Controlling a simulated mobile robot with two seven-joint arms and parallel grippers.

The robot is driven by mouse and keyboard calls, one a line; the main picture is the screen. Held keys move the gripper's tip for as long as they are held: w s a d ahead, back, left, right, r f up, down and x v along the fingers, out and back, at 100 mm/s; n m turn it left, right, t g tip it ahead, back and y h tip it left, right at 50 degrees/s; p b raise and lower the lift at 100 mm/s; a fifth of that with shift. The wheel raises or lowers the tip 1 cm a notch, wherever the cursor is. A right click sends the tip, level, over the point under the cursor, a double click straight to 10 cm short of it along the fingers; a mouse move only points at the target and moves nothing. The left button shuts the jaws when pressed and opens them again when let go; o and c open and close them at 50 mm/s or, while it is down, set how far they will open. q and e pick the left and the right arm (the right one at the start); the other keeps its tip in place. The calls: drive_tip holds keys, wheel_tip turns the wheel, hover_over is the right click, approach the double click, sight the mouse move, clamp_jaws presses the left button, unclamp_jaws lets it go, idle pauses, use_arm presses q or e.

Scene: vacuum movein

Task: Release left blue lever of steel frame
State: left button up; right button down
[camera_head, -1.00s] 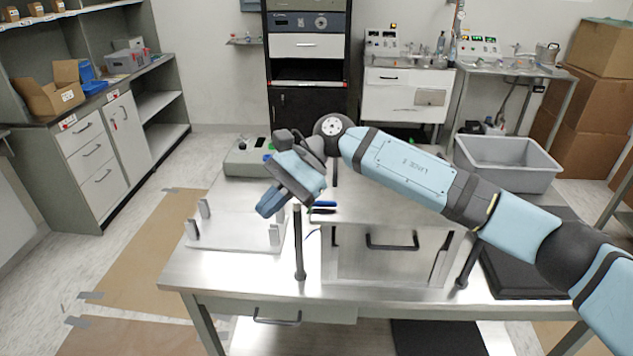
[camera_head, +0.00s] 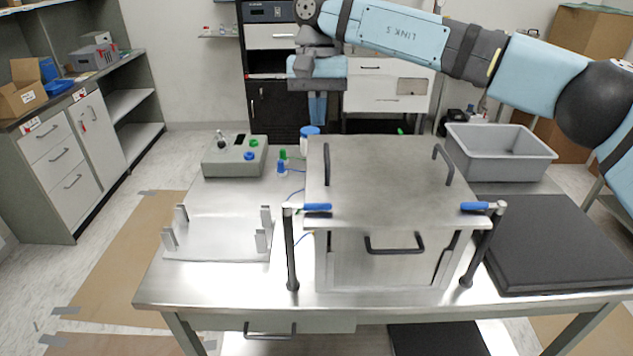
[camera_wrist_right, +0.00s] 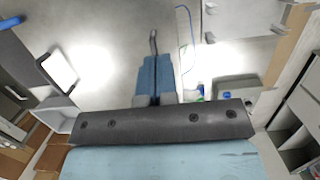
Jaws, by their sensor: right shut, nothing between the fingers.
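The steel frame (camera_head: 385,206) is a box-like metal piece with a flat top, standing on the steel table. The left blue lever (camera_head: 317,207) sits on top of the left black post and points right, over the front left corner of the plate. The right blue lever (camera_head: 474,206) points left over the front right corner. My right gripper (camera_head: 318,115) is raised behind the plate, fingers pointing down, shut and empty, apart from both levers. Its closed blue fingers (camera_wrist_right: 154,75) also show in the right wrist view. My left gripper is not in view.
Black handles (camera_head: 327,165) stand up on the plate. A grey control box (camera_head: 235,157) and a metal fixture with upright pegs (camera_head: 218,240) are at left. A grey bin (camera_head: 500,152) and black pad (camera_head: 555,245) are at right. Blue cables run beside the frame's left side.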

approach(307, 208)
drive_tip(key=w+f, duration=0.1)
drive_tip(key=w+d+f, duration=0.1)
drive_tip(key=f, duration=0.1)
drive_tip(key=w+f, duration=0.1)
drive_tip(key=w, duration=0.1)
drive_tip(key=shift+w+d+f+p, duration=0.1)
drive_tip(key=shift+d+f+p, duration=0.2)
drive_tip(key=shift+d+p, duration=0.1)
drive_tip(key=s+f, duration=0.2)
drive_tip(key=shift+s+p, duration=0.3)
drive_tip(key=shift+s, duration=0.05)
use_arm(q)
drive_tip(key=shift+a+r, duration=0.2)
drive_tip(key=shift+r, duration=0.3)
use_arm(e)
drive_tip(key=shift+s+f, duration=0.3)
drive_tip(key=shift+s, duration=0.05)
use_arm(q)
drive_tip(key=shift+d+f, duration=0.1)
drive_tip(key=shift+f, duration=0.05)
use_arm(e)
drive_tip(key=shift+a, duration=0.1)
drive_tip(key=shift+s, duration=0.1)
use_arm(q)
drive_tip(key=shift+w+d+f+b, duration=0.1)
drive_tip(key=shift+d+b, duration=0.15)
drive_tip(key=shift+b, duration=0.1)
use_arm(e)
drive_tip(key=shift+m, duration=0.4)
